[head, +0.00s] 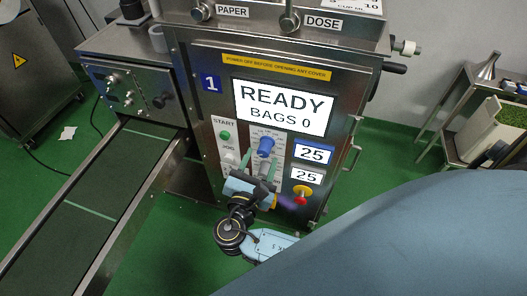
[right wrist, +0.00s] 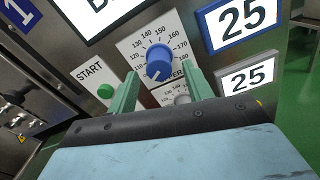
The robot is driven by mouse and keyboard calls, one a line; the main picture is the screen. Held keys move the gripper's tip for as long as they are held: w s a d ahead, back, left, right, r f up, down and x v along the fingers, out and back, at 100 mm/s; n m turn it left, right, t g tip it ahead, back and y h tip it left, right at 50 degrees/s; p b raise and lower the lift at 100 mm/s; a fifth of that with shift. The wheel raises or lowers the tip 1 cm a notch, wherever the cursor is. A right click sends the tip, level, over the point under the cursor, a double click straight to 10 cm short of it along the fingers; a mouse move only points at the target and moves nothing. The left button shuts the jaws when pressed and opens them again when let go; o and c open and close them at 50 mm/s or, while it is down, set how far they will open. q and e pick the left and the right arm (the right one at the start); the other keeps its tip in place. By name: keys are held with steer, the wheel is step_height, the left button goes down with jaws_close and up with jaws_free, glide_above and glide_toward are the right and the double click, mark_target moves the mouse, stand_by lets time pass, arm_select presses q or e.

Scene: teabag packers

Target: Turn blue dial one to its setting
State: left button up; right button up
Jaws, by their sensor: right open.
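The blue dial (head: 266,147) sits on the front panel of the machine marked 1. In the right wrist view the blue dial (right wrist: 159,62) stands on a white scale plate (right wrist: 132,46) with numbers such as 130, 150 and 170 around it. I cannot read its setting for sure. My right gripper (head: 259,164) is open, its two green fingers pointing at the panel. In the right wrist view the fingers (right wrist: 161,78) are to either side just below the dial, with nothing between them. A blue-framed card reading 25 (head: 314,153) is right of the dial.
A second grey knob (right wrist: 182,98) sits below, partly hidden by my gripper, beside a white card reading 25 (head: 307,176). A green START button (head: 225,135) is to the left, and a red knob (head: 301,194) is lower right. A conveyor (head: 120,170) runs along the left.

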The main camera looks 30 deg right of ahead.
mark_target(262, 155)
arm_select(q)
steer(key=shift+w+d+r, duration=0.1)
steer(key=shift+w+r, duration=0.55)
steer(key=shift+r, duration=0.05)
arm_select(e)
steer(key=shift+x, duration=1.9)
steer(key=c, duration=1)
